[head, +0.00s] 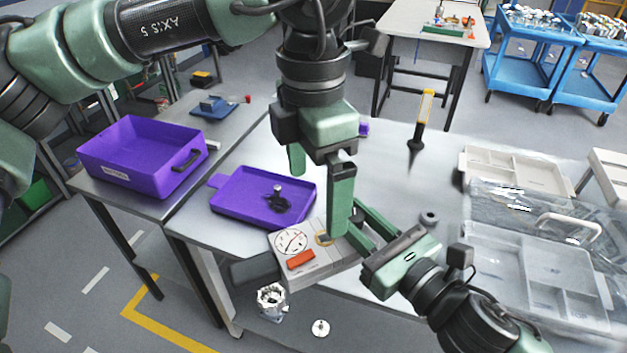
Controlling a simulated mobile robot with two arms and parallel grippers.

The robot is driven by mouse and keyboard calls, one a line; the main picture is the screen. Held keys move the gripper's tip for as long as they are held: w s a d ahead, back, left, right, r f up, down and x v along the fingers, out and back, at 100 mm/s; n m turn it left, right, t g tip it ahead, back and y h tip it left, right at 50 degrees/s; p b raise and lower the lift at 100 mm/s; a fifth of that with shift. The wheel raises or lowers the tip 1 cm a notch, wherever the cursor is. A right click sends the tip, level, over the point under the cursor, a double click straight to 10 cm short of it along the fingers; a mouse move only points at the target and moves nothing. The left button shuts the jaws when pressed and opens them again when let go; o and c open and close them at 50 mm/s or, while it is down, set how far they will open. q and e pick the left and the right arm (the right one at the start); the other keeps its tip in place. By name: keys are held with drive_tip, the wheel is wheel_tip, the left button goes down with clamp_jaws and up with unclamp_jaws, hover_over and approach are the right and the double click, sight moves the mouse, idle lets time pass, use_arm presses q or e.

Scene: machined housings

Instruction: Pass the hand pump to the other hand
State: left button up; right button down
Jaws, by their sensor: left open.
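I cannot pick out the hand pump with certainty. A small black object with a silver top (278,200) lies in the shallow purple tray (236,211) and may be it. My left gripper (318,197) points down with its fingers apart and nothing visible between them, right of the tray. One finger stands in front of a grey gauge box (318,270) with a dial and a red part. My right gripper (358,222) reaches in from the lower right, fingers apart, beside that box. Its fingertips are partly hidden behind the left gripper's finger, and I see nothing held.
A deep purple bin (130,160) stands on the left table. A yellow and black upright tool (421,120) and a small dark ring (429,218) are on the main table. Pale divided trays (505,168) and a clear cover crowd its right side. The back middle is mostly clear.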

sight(313, 243)
use_arm(q)
drive_tip(key=f, duration=1.2)
drive_tip(key=shift+a, duration=0.2)
drive_tip(key=c, duration=1.4)
drive_tip(key=shift+r, duration=0.1)
drive_tip(key=c, duration=0.4)
use_arm(e)
drive_tip(key=c, duration=1.5)
unclamp_jaws()
drive_tip(key=o, duration=0.5)
drive_tip(key=shift+c, duration=0.2)
